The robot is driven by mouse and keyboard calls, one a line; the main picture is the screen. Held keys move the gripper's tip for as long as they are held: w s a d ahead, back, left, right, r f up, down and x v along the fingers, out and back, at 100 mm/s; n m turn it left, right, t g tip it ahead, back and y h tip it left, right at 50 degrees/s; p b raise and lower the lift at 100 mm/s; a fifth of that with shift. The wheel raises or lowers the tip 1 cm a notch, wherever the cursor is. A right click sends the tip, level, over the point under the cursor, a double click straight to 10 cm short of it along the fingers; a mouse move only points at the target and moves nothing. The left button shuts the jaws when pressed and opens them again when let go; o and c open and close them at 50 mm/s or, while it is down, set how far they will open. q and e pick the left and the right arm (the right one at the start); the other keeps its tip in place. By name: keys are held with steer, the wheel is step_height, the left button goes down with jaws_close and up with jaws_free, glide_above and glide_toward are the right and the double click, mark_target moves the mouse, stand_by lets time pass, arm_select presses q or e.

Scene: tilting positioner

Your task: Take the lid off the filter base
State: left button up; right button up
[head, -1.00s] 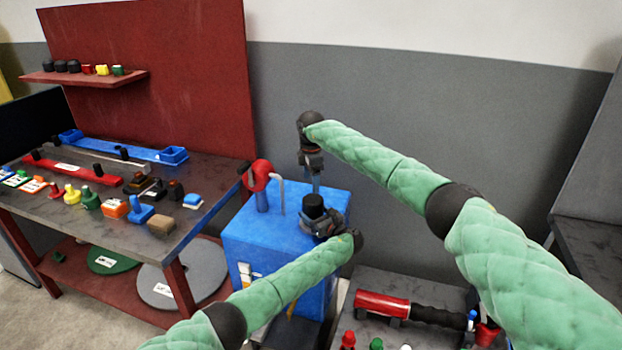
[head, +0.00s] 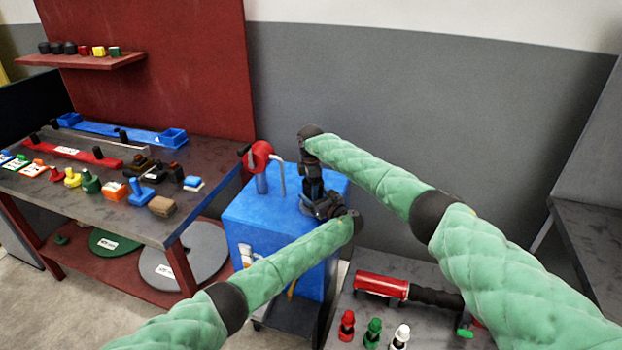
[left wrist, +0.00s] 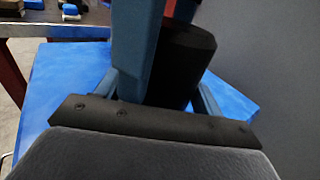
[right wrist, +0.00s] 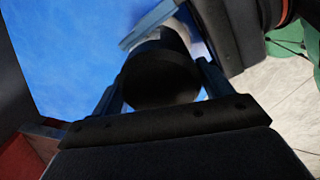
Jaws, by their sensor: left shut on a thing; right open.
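The black cylindrical lid (right wrist: 160,82) fills the space between my right gripper's fingers (right wrist: 160,95) in the right wrist view. It also shows as a dark cylinder in the left wrist view (left wrist: 188,62). My right gripper (head: 312,188) points down over it from above and is open, with a finger on each side. My left gripper (head: 324,208) reaches in from the side, lower down, and is shut on the filter base, at the blue cabinet's top. A pale part (right wrist: 190,32) shows by its finger. The grippers hide most of the filter in the head view.
The blue cabinet (head: 248,212) carries a red-headed fixture (head: 260,155) and a bent grey rod (head: 281,175) left of the grippers. A crowded workbench (head: 150,222) stands left. A lower dark table (head: 345,300) with a red-and-black tool is at front right.

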steer(key=shift+f, duration=0.5)
steer(key=c, duration=0.9)
steer(key=shift+o, duration=0.5)
steer(key=n, duration=0.3)
steer(key=shift+d+r+n, duration=0.2)
steer(key=shift+n, duration=0.2)
steer(key=shift+o, duration=0.4)
steer(key=shift+d, duration=0.1)
steer(key=shift+w+d, duration=0.1)
steer(key=shift+d, duration=0.05)
steer(key=shift+c, duration=0.6)
steer(key=shift+a+r, duration=0.1)
steer(key=shift+a, duration=0.4)
